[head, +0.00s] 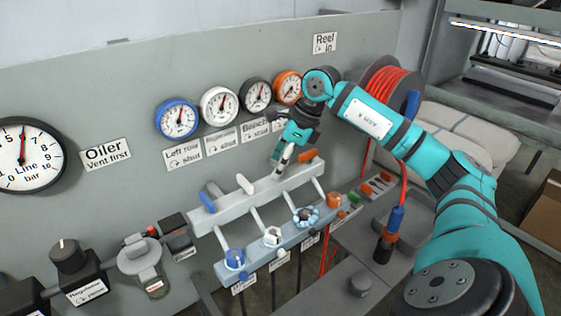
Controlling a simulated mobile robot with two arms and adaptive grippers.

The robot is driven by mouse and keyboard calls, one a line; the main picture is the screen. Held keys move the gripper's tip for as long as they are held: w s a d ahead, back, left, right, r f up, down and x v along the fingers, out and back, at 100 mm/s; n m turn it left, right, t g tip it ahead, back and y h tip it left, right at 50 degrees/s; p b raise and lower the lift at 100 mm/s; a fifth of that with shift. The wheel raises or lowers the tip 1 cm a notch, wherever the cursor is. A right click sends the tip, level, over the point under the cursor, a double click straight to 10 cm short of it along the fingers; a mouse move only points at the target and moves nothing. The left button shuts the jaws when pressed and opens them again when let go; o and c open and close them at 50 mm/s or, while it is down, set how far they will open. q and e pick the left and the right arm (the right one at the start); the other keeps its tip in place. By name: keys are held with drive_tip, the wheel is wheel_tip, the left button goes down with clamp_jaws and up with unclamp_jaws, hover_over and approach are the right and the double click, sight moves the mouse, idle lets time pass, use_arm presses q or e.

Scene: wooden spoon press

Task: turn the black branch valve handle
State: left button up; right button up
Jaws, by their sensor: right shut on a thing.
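The valve manifold (262,196) is a light grey bar with a row of branch handles. A blue handle (207,202), a white handle (245,184) and an orange handle (308,156) show on it. My right gripper (282,160) reaches down from the upper right to the place between the white and orange handles. It is shut on the black branch handle there, which the fingers hide almost wholly; its angle cannot be told. The black-rimmed gauge (257,95) stands above, over a label partly readable as "Bench shut". My left gripper is not in view.
A blue gauge (177,118), white gauge (219,106) and orange gauge (288,86) line the grey panel. A red hose reel (385,85) stands behind my right arm. Coloured couplings sit on the lower rail (290,244). A regulator (70,262) is at lower left.

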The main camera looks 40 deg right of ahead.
drive_tip(key=shift+m, duration=0.3)
drive_tip(key=m+t+h, duration=0.1)
drive_tip(key=m, duration=0.2)
drive_tip(key=shift+b, duration=0.3)
drive_tip(key=m+h, duration=0.2)
drive_tip(key=m, duration=0.3)
drive_tip(key=shift+a+r, duration=0.1)
drive_tip(key=shift+m, duration=0.3)
drive_tip(key=o, duration=1.2)
drive_tip(key=v, duration=1.2)
drive_tip(key=shift+s+a, duration=0.1)
drive_tip(key=shift+a, duration=0.1)
